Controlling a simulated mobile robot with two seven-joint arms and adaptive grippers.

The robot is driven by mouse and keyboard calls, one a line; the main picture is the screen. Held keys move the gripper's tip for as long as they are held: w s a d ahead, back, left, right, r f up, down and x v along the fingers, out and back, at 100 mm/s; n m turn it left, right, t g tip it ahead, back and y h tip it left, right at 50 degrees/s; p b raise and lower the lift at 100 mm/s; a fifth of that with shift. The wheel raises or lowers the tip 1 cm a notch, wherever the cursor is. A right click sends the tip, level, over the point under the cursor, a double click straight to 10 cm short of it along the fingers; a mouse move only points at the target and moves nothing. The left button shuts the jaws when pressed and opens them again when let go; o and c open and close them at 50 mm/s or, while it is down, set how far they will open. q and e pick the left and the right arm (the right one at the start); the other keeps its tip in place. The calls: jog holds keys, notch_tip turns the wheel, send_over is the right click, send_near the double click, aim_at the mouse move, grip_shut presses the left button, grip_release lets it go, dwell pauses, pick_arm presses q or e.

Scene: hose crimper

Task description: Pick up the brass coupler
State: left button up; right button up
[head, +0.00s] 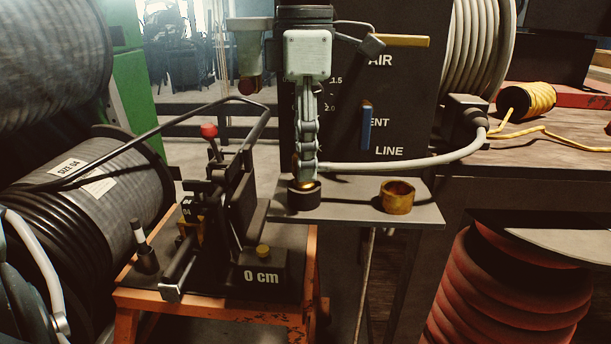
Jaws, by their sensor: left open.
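My left gripper (306,168) points straight down in the middle of the head view, seen edge-on, with one finger largely hiding the other. Its jaws are open. The fingertips are right above a dark round cup (304,199) on the grey shelf. A small brass piece, apparently the brass coupler (308,185), shows at the cup's mouth, partly hidden by the fingertips; I cannot tell whether they touch it. A brass-coloured ring-shaped cup (397,196) stands apart on the shelf's right. My right gripper is not in view.
The grey shelf (350,209) has free room between the cups. A pale hose (420,161) runs behind my gripper towards the right. A black panel (350,100) with yellow and blue handles stands behind. A lever crimper (225,215) stands on an orange stand (215,313) at left.

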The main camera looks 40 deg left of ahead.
pick_arm(q)
jog(key=shift+f, duration=0.35)
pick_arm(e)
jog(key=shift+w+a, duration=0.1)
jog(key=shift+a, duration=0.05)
pick_arm(q)
jog(key=shift+c, duration=0.4)
grip_shut()
jog(key=shift+r, duration=0.2)
jog(key=shift+r, duration=0.25)
notch_tip(320, 180, up, 27)
jog(key=p, duration=0.3)
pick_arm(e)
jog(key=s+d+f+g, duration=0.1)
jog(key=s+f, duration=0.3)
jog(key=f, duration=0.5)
